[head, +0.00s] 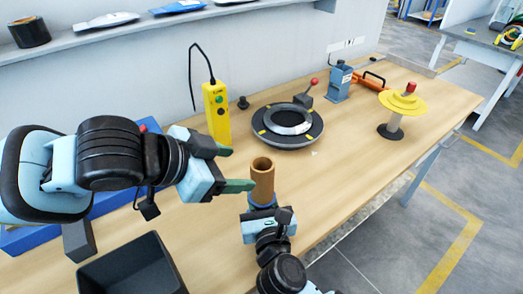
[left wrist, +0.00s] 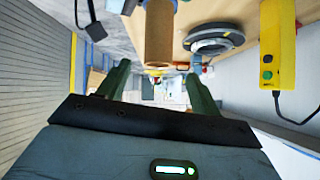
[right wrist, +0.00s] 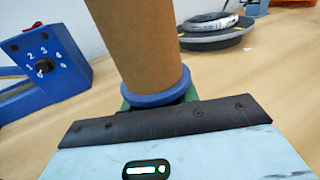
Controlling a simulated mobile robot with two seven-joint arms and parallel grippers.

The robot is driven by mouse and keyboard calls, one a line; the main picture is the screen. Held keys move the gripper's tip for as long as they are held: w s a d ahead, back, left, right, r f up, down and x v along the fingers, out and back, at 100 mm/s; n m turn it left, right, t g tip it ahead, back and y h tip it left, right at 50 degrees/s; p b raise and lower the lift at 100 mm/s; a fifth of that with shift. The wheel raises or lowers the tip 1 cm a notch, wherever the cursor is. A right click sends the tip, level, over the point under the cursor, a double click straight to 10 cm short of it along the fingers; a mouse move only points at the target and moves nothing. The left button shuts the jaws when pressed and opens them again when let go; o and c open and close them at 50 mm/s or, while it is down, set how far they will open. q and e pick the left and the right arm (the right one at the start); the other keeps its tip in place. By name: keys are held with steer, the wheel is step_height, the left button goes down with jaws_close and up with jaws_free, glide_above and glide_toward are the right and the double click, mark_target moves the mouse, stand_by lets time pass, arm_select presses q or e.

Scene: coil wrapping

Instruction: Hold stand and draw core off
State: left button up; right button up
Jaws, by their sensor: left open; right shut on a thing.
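The core, a brown cardboard tube (head: 262,182), stands upright on a blue stand (right wrist: 157,88). Only the stand's blue collar shows clearly, under the tube's lower end. My right gripper (right wrist: 160,101) is shut on the stand just below that collar, its fingers partly hidden. My left gripper (head: 236,168) is open, with its green fingers pointing at the tube from the left in the head view. In the left wrist view the tube (left wrist: 158,38) lies beyond the open fingers (left wrist: 159,86), and nothing is held between them.
A black round fixture with a grey ring (head: 287,125) lies behind the core. A yellow control box (head: 217,112) stands near the wall. A yellow-topped spool (head: 402,103) and a blue-grey device (head: 338,83) are farther right. A dark open bin (head: 132,268) is at front left.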

mark_target(262, 177)
arm_select(q)
steer(key=w+d+m, duration=0.1)
steer(key=d, duration=0.1)
steer(key=w+d+r+m, duration=0.1)
steer(key=d, duration=0.1)
steer(key=w+d+r+m+y, duration=0.1)
steer(key=shift+w+d+t, duration=0.3)
steer(key=shift+w+d, duration=0.1)
steer(key=shift+w+d+n+g+y, duration=0.15)
steer(key=shift+w+d+g+y, duration=0.15)
steer(key=shift+w+y, duration=0.25)
steer(key=shift+w+d+n+g+y, duration=0.15)
steer(key=shift+w+d+g+y, duration=0.2)
steer(key=shift+y, duration=0.2)
steer(key=n+g+y, duration=0.2)
steer(key=y, duration=0.1)
steer(key=shift+a+r+g, duration=0.1)
steer(key=shift+r+g, duration=0.2)
steer(key=shift+g, duration=0.05)
steer(key=r+n+g+y, duration=0.1)
steer(key=s+a+r+n+g+y, duration=0.1)
steer(key=g, duration=0.1)
steer(key=shift+s+a+r+n, duration=0.15)
steer(key=shift+s+n, duration=0.1)
steer(key=shift+n, duration=0.15)
step_height(262, 177, down, 12)
steer(key=shift+c, duration=0.5)
